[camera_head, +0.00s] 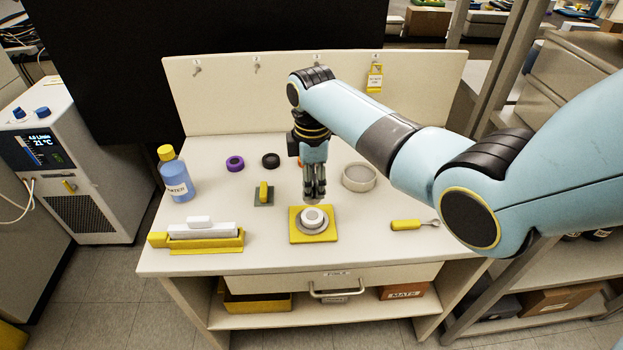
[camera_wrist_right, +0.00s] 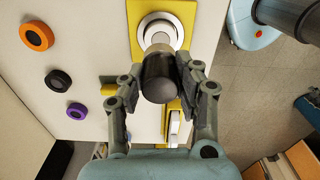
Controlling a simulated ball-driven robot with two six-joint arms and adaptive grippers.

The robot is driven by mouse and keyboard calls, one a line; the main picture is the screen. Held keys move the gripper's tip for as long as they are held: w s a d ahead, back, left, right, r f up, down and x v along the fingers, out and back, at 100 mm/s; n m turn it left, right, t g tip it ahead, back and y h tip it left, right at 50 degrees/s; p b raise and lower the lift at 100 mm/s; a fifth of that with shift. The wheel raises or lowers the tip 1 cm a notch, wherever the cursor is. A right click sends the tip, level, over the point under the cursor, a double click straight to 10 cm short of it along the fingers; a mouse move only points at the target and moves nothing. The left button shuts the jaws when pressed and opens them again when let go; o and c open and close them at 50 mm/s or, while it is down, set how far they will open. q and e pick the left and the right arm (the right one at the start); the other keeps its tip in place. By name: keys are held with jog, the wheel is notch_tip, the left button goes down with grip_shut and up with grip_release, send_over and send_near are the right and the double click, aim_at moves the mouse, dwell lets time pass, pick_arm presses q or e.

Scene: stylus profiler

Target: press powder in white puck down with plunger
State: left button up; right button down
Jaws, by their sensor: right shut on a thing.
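My right gripper (camera_head: 314,186) is shut on a dark plunger and points down over the bench. In the right wrist view, the plunger (camera_wrist_right: 159,82) has a black rounded handle between the fingers of my right gripper (camera_wrist_right: 165,80), with a grey end beyond it. The white puck (camera_head: 313,215) sits in a grey ring on a yellow plate (camera_head: 297,238). The puck also shows in the right wrist view (camera_wrist_right: 159,24), past the plunger's end. The plunger is over or near the puck; I cannot tell whether they touch. Powder cannot be made out. My left gripper is not in view.
Purple (camera_head: 235,163) and black (camera_head: 270,160) rings lie behind; an orange ring (camera_wrist_right: 37,36) is nearby. A metal ring (camera_head: 359,178) and yellow-handled scoop (camera_head: 407,225) are right. A blue bottle (camera_head: 175,180), small yellow-handled block (camera_head: 264,192) and yellow-white tool (camera_head: 202,237) are left.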

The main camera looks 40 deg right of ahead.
jog(key=shift+r, duration=0.15)
jog(key=b, duration=0.3)
send_over(313, 217)
jog(key=f, duration=0.5)
jog(key=shift+w+f, duration=0.2)
jog(key=shift+w, duration=0.1)
jog(key=shift+f, duration=0.35)
dwell(1.1)
jog(key=shift+f, duration=0.15)
dwell(0.9)
jog(key=shift+s+f, duration=0.15)
jog(key=shift+s, duration=0.05)
dwell(1.1)
jog(key=shift+p, duration=0.3)
